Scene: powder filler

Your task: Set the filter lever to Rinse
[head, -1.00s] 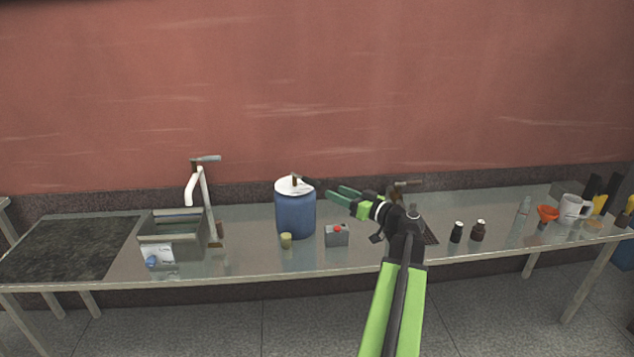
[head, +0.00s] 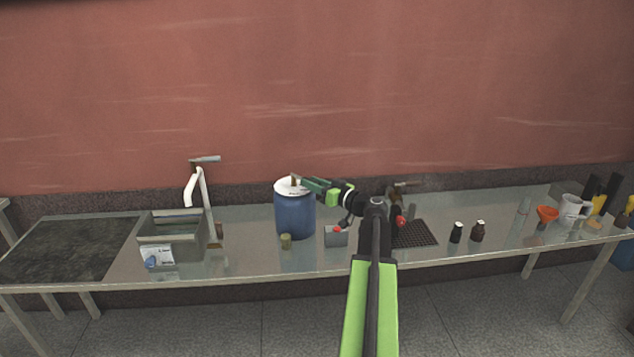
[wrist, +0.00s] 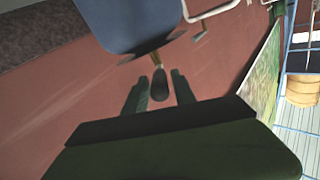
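The blue drum (head: 294,214) with a white lid stands mid-table and carries the filter lever (head: 294,179), a brass-coloured stem with a dark handle. In the wrist view the drum (wrist: 130,22) is at the top, and the dark lever end (wrist: 159,84) points toward me. My gripper (head: 307,184) is at the lid's right side. In the wrist view my gripper (wrist: 159,88) is open, with one finger on each side of the lever end and a small gap to both. No setting mark is readable, so I cannot tell the lever's position.
Dark bottles (head: 456,232), an orange funnel (head: 547,213) and a mug (head: 573,207) are right.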

